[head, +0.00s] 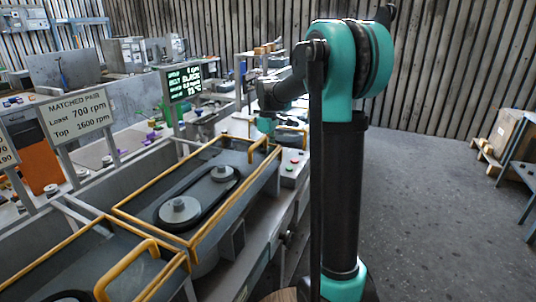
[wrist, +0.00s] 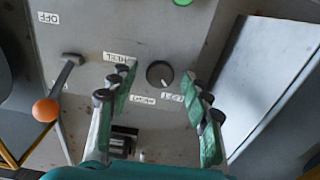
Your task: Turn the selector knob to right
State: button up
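The selector knob (wrist: 159,73) is a small round dark dial with a pale pointer mark, set in a grey panel (wrist: 90,20) in the wrist view. The mark seems to point down and slightly right in the picture, towards a small white label (wrist: 172,99). Other white labels sit at its lower left (wrist: 143,98) and upper left (wrist: 120,57); their print is hard to read. The knob cannot be made out in the head view.
A lever with an orange ball (wrist: 45,110) stands left of my gripper, near an OFF label (wrist: 48,17). A green button (wrist: 182,2) is at the top edge. In the head view, a yellow-railed belt housing (head: 180,210) lies left of my arm; grey floor (head: 430,210) is open at right.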

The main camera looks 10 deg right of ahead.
grip_shut()
jog(key=m, duration=1.1)
jog(key=shift+m, duration=0.3)
dwell(0.6)
jog(key=shift+o, duration=0.5)
grip_release()
